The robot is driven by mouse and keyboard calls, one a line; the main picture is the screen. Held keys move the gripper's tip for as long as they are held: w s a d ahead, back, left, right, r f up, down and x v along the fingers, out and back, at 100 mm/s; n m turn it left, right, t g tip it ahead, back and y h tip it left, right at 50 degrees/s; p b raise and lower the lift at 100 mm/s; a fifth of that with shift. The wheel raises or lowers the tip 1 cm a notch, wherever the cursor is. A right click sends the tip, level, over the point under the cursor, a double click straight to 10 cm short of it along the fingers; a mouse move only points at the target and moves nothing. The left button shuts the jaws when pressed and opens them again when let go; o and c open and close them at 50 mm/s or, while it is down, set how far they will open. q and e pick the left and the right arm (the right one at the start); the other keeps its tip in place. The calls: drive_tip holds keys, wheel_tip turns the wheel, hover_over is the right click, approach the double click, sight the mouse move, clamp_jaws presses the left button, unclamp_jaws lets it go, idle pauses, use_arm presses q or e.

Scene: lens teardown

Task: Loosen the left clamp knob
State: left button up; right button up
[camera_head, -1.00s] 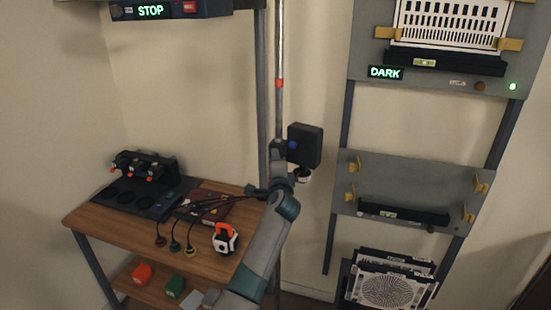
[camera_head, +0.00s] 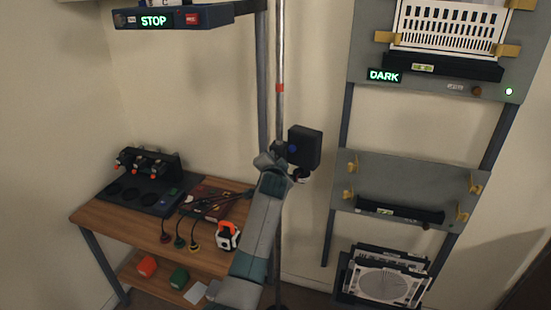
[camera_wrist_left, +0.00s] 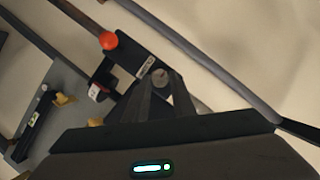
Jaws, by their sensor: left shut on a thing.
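My left gripper (camera_wrist_left: 160,92) reaches the upright pole from below in the head view (camera_head: 281,156). In the left wrist view its two dark fingers converge on a small grey round knob (camera_wrist_left: 160,75), beside a labelled black block (camera_wrist_left: 136,60). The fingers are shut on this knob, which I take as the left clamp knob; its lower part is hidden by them. An orange-red ball knob (camera_wrist_left: 108,40) stands apart, up and left of the fingers. In the head view a black box (camera_head: 306,146) with a blue spot is at the pole. My right gripper is not in view.
A wooden bench (camera_head: 120,228) at left carries a black device (camera_head: 150,165), a red-brown book (camera_head: 210,198), coloured cables and an orange-white tool (camera_head: 228,235). Grey panels with yellow clips (camera_head: 350,168) stand at right. Bare wall lies between pole and panels.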

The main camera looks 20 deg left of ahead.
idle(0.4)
use_arm(q)
drive_tip(key=o, duration=1.1)
drive_tip(key=shift+c, duration=0.2)
drive_tip(key=shift+s, duration=0.15)
drive_tip(key=shift+s+d, duration=0.1)
drive_tip(key=shift+s, duration=0.3)
drive_tip(key=b+v, duration=0.5)
drive_tip(key=v, duration=1.1)
drive_tip(key=shift+r+b, duration=0.2)
drive_tip(key=shift+b, duration=0.15)
drive_tip(key=shift+s, duration=0.15)
